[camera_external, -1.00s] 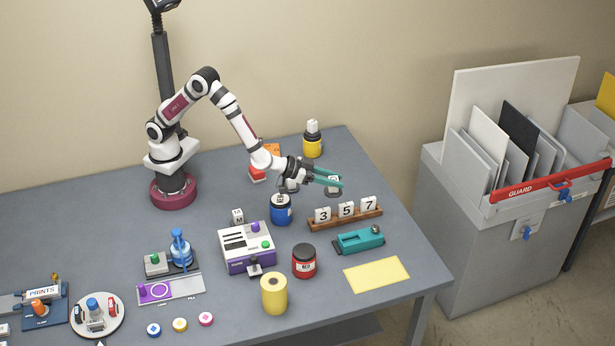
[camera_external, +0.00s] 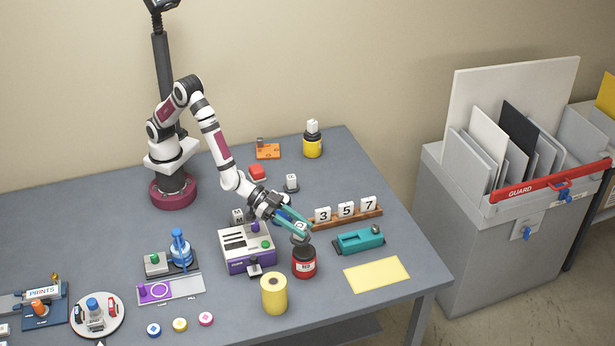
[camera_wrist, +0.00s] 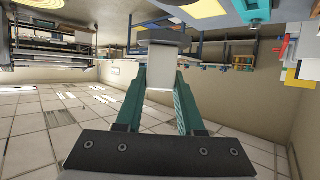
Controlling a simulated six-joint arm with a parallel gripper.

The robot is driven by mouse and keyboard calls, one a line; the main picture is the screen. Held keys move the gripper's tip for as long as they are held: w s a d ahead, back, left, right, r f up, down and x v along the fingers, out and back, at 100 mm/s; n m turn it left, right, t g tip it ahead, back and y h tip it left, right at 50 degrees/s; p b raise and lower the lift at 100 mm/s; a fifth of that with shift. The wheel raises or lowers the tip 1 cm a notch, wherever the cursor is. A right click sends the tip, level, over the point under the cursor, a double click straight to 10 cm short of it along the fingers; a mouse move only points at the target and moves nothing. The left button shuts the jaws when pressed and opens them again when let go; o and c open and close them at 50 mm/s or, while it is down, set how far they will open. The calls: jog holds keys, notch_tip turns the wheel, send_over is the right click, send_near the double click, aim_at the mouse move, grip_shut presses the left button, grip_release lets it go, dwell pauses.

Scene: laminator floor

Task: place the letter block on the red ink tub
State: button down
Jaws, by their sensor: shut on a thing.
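My gripper (camera_external: 301,230) is shut on a pale letter block (camera_external: 299,238) directly above the red ink tub (camera_external: 304,264). The tub is red with a dark top and stands upright on the table. The block's underside is at or just above the tub's top; I cannot tell whether they touch. In the wrist view the pale block (camera_wrist: 160,77) sits between the teal fingers of my gripper (camera_wrist: 160,90). Its letter is not readable.
The purple-and-white machine (camera_external: 247,248) stands left of the tub, the yellow roll (camera_external: 274,294) in front-left. The teal tool (camera_external: 360,240) and number rack (camera_external: 346,218) are to the right. The blue tub (camera_external: 283,215) is mostly hidden behind my gripper. A yellow tub (camera_external: 312,146) carries a block.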

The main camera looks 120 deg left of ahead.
jog(key=shift+w+a+f, duration=0.15)
jog(key=shift+f, duration=0.6)
jog(key=shift+w+a+f, duration=0.15)
jog(key=shift+f, duration=0.65)
jog(key=shift+w+a+f, duration=0.15)
jog(key=shift+f, duration=0.6)
jog(key=shift+f, duration=0.15)
jog(key=c, duration=0.5)
grip_release()
jog(key=s+a+r+m+g+h, duration=0.1)
jog(key=s+r+g, duration=0.25)
jog(key=s, duration=0.65)
jog(key=s+a+r+m+g+h, duration=0.15)
jog(key=s+r, duration=0.25)
jog(key=s, duration=0.6)
jog(key=s+a+r+m+g+y, duration=0.1)
jog(key=s+a+g, duration=0.2)
jog(key=s, duration=0.5)
jog(key=s+a+r+m+g+y, duration=0.1)
jog(key=s+a, duration=0.3)
jog(key=s, duration=0.4)
jog(key=s+a+r+m+g+y, duration=0.1)
jog(key=s+a+g, duration=0.3)
jog(key=s, duration=0.4)
jog(key=shift+s+a+g+y, duration=0.25)
jog(key=shift+a+g+y, duration=0.05)
jog(key=shift+y, duration=0.35)
